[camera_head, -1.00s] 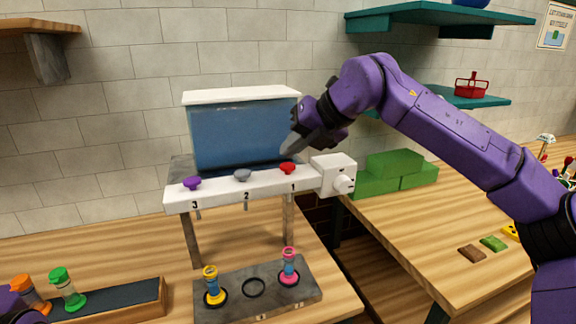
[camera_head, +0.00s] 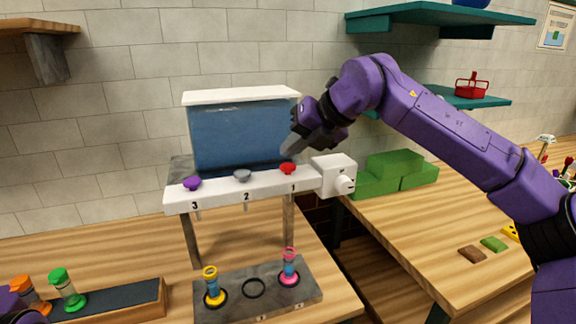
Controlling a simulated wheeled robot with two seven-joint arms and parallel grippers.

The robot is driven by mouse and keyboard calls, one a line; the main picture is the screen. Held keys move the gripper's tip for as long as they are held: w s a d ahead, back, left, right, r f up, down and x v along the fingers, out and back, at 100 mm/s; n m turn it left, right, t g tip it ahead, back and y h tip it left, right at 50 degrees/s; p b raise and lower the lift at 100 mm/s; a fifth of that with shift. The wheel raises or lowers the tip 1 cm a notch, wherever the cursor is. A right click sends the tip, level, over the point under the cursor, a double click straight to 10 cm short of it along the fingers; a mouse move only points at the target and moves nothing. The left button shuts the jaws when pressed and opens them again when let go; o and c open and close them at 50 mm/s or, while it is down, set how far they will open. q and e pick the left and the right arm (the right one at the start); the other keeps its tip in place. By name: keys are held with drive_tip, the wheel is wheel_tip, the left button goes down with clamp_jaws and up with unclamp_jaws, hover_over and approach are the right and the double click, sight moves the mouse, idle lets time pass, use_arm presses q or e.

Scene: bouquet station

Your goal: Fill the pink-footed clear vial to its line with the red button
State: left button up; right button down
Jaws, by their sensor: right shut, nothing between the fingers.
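The pink-footed clear vial (camera_head: 289,267) stands upright in the right ring of the grey base plate, below the spout marked 1. Blue shows inside it; its fill line is too small to make out. The red button (camera_head: 288,168) is on the white bar (camera_head: 268,187) of the dispenser, above the number 1. My right gripper (camera_head: 290,151) is shut and empty, its fingertips just above the red button with a small gap showing. At the left edge only a purple part of my left arm shows; its gripper is not visible.
A grey button (camera_head: 242,175) and a purple button (camera_head: 192,183) share the bar. The blue tank (camera_head: 240,135) stands behind. A yellow-footed vial (camera_head: 213,286) is in the left ring; the middle ring (camera_head: 253,287) is empty. Orange and green-capped vials (camera_head: 66,290) stand at left.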

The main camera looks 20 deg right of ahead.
sight(292, 166)
drive_tip(key=shift+f, duration=0.1)
idle(0.3)
drive_tip(key=shift+f+b, duration=0.35)
drive_tip(key=shift+b, duration=0.1)
drive_tip(key=shift+f+b, duration=0.55)
drive_tip(key=shift+f, duration=0.05)
idle(0.5)
idle(0.3)
drive_tip(key=shift+r+p, duration=0.75)
drive_tip(key=shift+r, duration=0.3)
wheel_tip(292, 166, up, 5)
drive_tip(key=p, duration=0.4)
idle(2.8)
